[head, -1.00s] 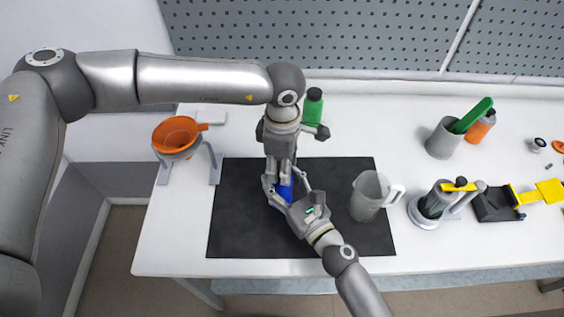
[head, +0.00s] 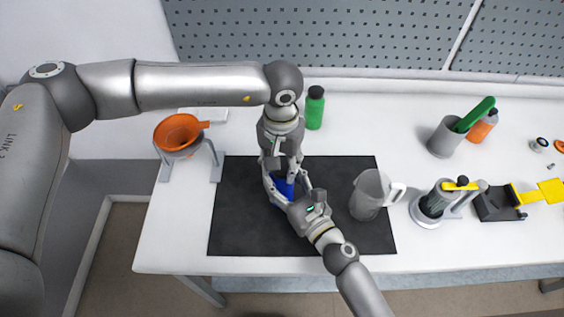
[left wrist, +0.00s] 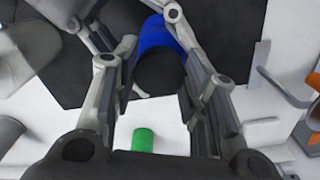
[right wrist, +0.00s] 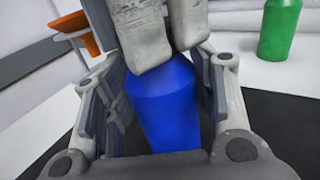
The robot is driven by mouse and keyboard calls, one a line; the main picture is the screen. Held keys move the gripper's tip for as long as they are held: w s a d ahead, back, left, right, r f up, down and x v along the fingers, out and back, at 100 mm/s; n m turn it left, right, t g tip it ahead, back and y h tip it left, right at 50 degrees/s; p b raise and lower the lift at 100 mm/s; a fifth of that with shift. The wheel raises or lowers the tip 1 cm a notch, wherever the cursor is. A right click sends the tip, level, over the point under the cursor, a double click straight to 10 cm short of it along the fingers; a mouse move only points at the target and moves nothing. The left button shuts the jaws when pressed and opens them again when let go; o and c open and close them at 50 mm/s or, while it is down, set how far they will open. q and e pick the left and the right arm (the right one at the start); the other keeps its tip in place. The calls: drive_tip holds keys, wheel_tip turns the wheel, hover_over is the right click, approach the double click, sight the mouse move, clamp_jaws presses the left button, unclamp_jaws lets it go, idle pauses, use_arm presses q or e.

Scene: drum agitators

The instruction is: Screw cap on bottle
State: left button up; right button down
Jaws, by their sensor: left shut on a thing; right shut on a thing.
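A blue bottle (head: 284,189) stands upright on the black mat (head: 237,225), partly hidden by my grippers. My right gripper (head: 281,187) is shut around its body from the front right; the bottle fills the space between its fingers in the right wrist view (right wrist: 166,105). My left gripper (head: 281,160) points down from above, shut on the dark cap (left wrist: 160,74) at the bottle's top. The left wrist view shows the cap between the fingers with the blue body behind it. Fingers hide the cap in the right wrist view, so I cannot see the seam between cap and bottle.
A clear jug (head: 368,196) stands on the mat right of my right gripper. A green bottle (head: 314,110) stands behind the mat. An orange funnel (head: 177,133) sits in a stand at left. A grey cup (head: 443,138) and a yellow-handled tool (head: 538,193) are at right.

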use_arm(q)
drive_tip(key=m, duration=0.5)
drive_tip(key=shift+w+a, duration=0.1)
drive_tip(key=m, duration=0.4)
drive_tip(key=o, duration=0.7)
drive_tip(key=shift+c, duration=0.2)
drive_tip(key=shift+r, duration=2.25)
drive_tip(key=shift+c, duration=0.2)
